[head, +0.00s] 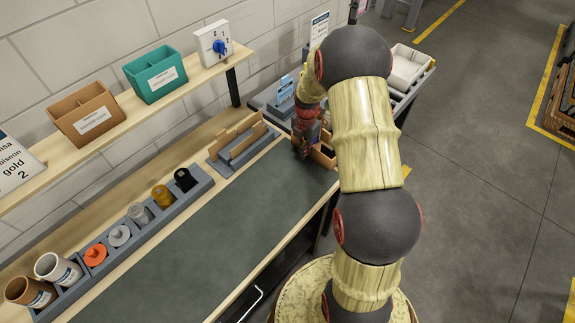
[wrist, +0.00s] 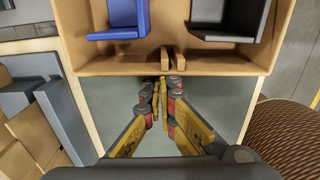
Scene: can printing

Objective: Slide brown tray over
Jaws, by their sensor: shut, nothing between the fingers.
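The brown tray (wrist: 110,66) crosses the top of the wrist view, its near wall facing me. It holds a blue holder (wrist: 118,20) and a black holder (wrist: 230,22). In the head view, part of the brown tray (head: 324,157) shows on the far end of the bench, partly hidden by my arm. My gripper (wrist: 170,84) is shut and empty, its fingertips at the middle of the near wall. Two small tan pieces overlap that wall just ahead of the fingers. I cannot tell whether the fingers touch the tray.
The dark mat (head: 215,235) on the bench is clear. A grey rack (head: 135,232) with several cups and jars lines its left side. A grey stand with brown dividers (head: 240,142) is left of my gripper. A shelf above holds a brown box (head: 87,115) and a green box (head: 155,75).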

